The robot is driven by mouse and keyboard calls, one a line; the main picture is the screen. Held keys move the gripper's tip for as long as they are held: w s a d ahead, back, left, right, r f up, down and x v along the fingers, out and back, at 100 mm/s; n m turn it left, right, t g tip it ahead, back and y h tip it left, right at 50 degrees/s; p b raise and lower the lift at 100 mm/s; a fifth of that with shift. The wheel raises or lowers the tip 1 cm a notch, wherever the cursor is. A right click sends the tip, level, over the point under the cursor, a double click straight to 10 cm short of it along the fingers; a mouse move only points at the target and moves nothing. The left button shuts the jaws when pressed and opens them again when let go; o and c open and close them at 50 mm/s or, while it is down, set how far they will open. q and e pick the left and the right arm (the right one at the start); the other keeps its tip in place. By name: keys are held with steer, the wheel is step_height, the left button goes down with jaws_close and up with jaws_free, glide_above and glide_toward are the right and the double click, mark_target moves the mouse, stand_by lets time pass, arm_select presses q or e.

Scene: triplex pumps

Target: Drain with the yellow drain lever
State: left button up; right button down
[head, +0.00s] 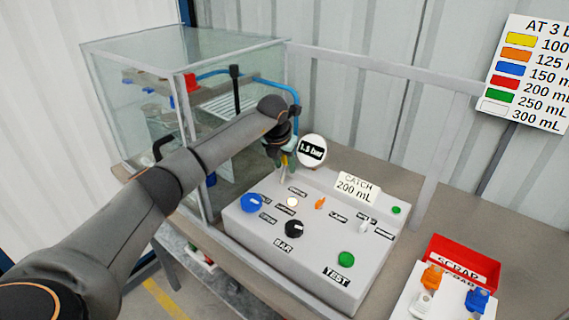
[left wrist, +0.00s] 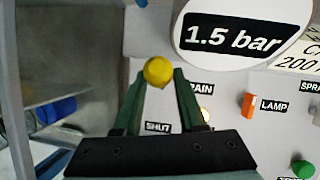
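The yellow drain lever's round knob (left wrist: 158,71) shows in the left wrist view, between the tips of my left gripper (left wrist: 159,78). The two green fingers stand apart, one on each side of the knob; contact is not clear. A label partly covered by a finger reads "RAIN", and a "SHUT" label (left wrist: 158,127) shows between the fingers. In the head view my left gripper (head: 284,166) points down over the back left of the grey control panel (head: 310,262), with a bit of yellow at its tips. My right gripper is not in view.
The round gauge (head: 312,150) reads 1.5 bar, close right of my gripper. The catch sign (head: 356,188) reads 200 mL. Blue (head: 251,202), black (head: 294,229) and green (head: 346,259) knobs sit on the panel. A glass enclosure (head: 135,120) stands left; a red scrap tray (head: 463,246) right.

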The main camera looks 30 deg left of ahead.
arm_select(q)
jaws_close()
stand_by(1.0)
